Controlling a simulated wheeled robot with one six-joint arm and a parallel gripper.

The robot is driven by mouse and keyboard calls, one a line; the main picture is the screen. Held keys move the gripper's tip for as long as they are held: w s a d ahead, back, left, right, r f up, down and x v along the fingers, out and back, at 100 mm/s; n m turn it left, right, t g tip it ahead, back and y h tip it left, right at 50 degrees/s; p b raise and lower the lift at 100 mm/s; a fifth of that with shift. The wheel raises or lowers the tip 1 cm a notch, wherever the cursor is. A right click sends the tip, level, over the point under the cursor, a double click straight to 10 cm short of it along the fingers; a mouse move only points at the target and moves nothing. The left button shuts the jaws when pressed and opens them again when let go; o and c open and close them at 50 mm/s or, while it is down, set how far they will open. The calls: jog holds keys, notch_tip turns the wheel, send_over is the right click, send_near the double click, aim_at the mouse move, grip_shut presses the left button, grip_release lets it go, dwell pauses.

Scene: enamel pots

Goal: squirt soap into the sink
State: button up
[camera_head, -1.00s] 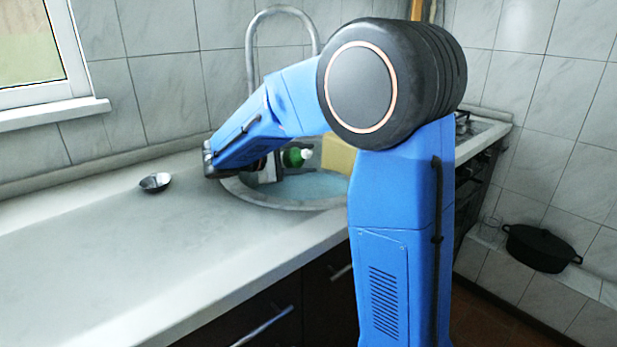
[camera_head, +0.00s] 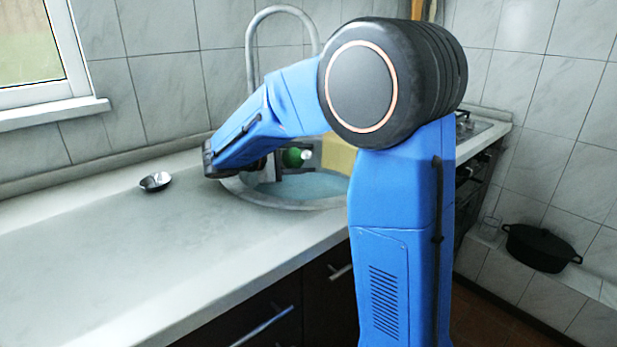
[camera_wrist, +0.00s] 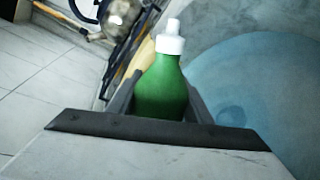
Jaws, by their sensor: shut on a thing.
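My gripper (camera_head: 279,164) is over the round sink (camera_head: 275,202), partly hidden by my arm in the head view. It is shut on a green soap bottle (camera_head: 293,158) with a white cap. The bottle looks tipped over, its cap pointing right. In the wrist view, the bottle (camera_wrist: 160,92) sits between the fingers of my gripper (camera_wrist: 163,95), its cap pointing away from the wrist. Pale blue water (camera_head: 305,187) lies in the basin; it also shows in the wrist view (camera_wrist: 255,85). No soap stream is visible.
A curved tap (camera_head: 250,60) rises behind the sink. A yellow block (camera_head: 338,153) is at the sink's back right, partly hidden by my arm. A black pot (camera_head: 540,248) is far right.

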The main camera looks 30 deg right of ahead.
jog(key=shift+w+f+m+p, duration=0.2)
jog(key=shift+w+m+p, duration=0.1)
jog(key=shift+m+p, duration=0.25)
dwell(2.2)
jog(key=shift+w+a+f+m+t+y, duration=0.15)
jog(key=shift+w+m+t+y, duration=0.15)
jog(key=shift+w+m+t, duration=0.3)
dwell(2.4)
jog(key=shift+r+m, duration=0.35)
jog(key=shift+r, duration=1.45)
dwell(0.5)
